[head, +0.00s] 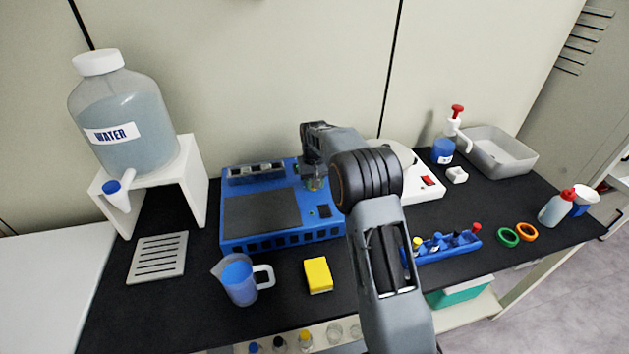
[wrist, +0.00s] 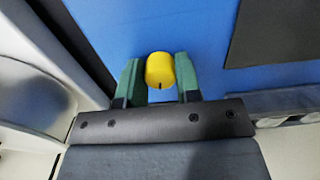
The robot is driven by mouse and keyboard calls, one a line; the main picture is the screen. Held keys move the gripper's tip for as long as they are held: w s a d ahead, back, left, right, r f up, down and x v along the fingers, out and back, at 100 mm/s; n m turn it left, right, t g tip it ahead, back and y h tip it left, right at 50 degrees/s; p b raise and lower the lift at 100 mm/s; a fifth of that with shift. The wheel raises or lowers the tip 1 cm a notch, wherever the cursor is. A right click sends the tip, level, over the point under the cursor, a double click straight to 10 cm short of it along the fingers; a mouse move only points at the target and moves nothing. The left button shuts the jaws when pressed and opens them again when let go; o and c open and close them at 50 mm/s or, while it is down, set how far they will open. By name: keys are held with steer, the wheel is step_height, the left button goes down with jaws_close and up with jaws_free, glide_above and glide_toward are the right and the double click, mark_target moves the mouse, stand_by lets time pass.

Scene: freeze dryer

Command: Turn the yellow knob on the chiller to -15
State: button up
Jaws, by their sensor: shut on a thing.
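The blue chiller (head: 285,240) stands in the middle of the black bench, with a dark flat plate on its top. In the wrist view, the yellow knob (wrist: 160,69) sits on the chiller's blue face (wrist: 185,25), with a short dark mark on its lower edge. My gripper (wrist: 159,78) has a green finger on each side of the knob and is shut on it. In the head view my gripper (head: 315,184) is over the right part of the chiller, and my arm hides much of that area. No scale numbers are readable in either view.
A water jug (head: 140,150) on a white stand is at the left. A blue measuring jug (head: 238,284) and yellow sponge (head: 318,275) lie in front of the chiller. A white device (head: 425,186) stands right of it, with a blue tube rack (head: 450,246) in front.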

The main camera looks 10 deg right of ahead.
steer(key=shift+n, duration=0.9)
steer(key=shift+w, duration=0.1)
steer(key=o, duration=0.9)
step_height(320, 180, up, 14)
steer(key=shift+f+p, duration=0.1)
steer(key=shift+p, duration=0.35)
